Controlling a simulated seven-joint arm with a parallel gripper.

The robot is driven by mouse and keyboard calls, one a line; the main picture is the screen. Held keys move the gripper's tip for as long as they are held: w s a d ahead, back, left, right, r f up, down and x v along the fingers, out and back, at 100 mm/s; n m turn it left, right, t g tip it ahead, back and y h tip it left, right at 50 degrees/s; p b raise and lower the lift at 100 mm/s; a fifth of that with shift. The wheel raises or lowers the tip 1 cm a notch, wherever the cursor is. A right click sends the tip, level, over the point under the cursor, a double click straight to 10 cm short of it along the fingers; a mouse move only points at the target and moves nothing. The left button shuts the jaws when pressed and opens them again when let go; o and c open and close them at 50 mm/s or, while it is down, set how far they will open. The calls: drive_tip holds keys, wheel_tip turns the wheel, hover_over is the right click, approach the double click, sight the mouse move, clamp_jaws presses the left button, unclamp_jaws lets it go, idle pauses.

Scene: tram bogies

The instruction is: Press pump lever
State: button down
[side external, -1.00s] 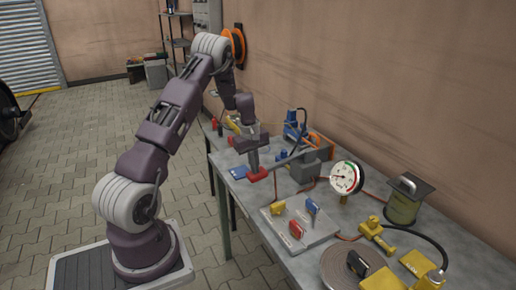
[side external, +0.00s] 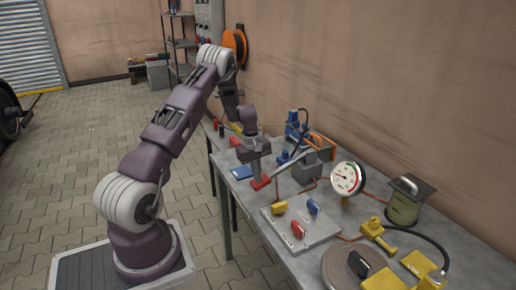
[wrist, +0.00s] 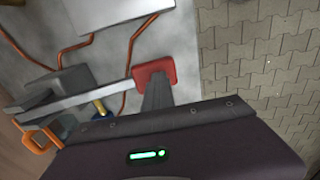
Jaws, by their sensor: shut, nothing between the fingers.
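The pump lever (side external: 291,160) is a light grey bar that runs from a dark grey pump block (side external: 308,168) to a red end pad (side external: 261,183). In the wrist view the lever (wrist: 85,103) slants across from the grey block to the red pad (wrist: 155,73). My gripper (side external: 258,172) is shut and empty, pointing down with its fingertips over the red pad. They appear to touch the pad from above.
A round gauge (side external: 347,178) stands right of the pump. A grey plate (side external: 300,238) with yellow, blue and red handles lies nearer the camera. A green canister (side external: 405,203), a yellow valve (side external: 375,230) and a coiled hose (side external: 345,270) crowd the right side.

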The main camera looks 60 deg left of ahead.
drive_tip(key=s+r, duration=0.2)
drive_tip(key=r, duration=0.4)
drive_tip(key=s+r, duration=0.2)
drive_tip(key=r, duration=0.5)
drive_tip(key=shift+s+r, duration=0.15)
drive_tip(key=shift+s, duration=0.15)
idle(0.7)
drive_tip(key=w+r+g, duration=0.3)
drive_tip(key=w+r, duration=0.4)
drive_tip(key=r, duration=0.4)
drive_tip(key=shift+d, duration=0.1)
